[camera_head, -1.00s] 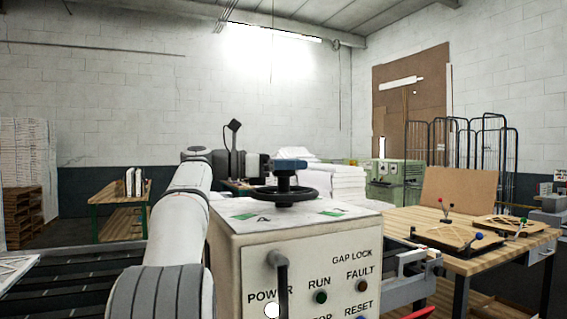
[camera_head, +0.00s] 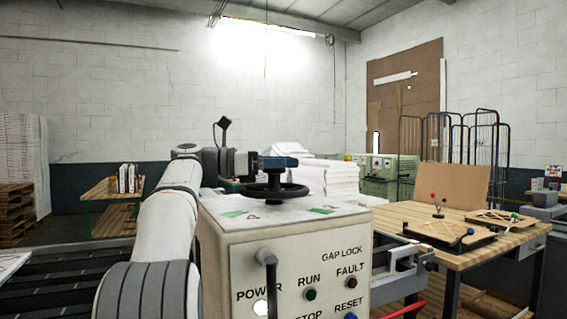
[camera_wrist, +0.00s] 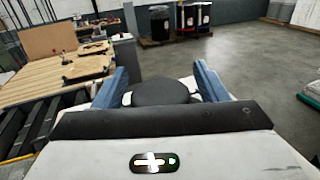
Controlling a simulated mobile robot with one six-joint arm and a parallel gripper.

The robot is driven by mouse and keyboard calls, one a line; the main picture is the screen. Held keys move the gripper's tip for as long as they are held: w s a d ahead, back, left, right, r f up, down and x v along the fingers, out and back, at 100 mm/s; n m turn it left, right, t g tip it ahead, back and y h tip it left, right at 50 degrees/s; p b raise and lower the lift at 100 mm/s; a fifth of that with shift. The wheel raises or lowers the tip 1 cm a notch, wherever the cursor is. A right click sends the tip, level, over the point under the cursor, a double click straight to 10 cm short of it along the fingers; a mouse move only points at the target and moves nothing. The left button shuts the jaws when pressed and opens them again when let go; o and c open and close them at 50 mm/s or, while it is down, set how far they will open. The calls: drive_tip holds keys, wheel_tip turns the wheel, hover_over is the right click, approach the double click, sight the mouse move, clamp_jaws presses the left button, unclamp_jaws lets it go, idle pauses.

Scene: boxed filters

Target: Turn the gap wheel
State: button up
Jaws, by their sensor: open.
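The gap wheel (camera_head: 296,190) is a black handwheel with a raised hub, lying flat on top of a white control box (camera_head: 225,240). My gripper (camera_head: 286,163) has blue fingers and is at the hub's top, above the wheel's rim. In the wrist view my gripper (camera_wrist: 161,82) is open, with one finger on each side of a dark round part (camera_wrist: 160,92), which looks like the wheel's hub. I cannot tell whether the fingers touch it. Most of the wheel is hidden in that view.
The box front carries a grey lever (camera_head: 267,275), buttons and the label GAP LOCK. A wooden table (camera_head: 400,218) with panels and coloured knobs stands at the right. A dark slatted conveyor (camera_head: 50,285) lies at the left. White stacks (camera_head: 335,180) stand behind the wheel.

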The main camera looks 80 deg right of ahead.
drive_tip(key=shift+w, duration=0.1)
hover_over(247, 187)
drive_tip(key=shift+d, duration=0.1)
idle(0.4)
drive_tip(key=shift+w, duration=0.1)
idle(0.4)
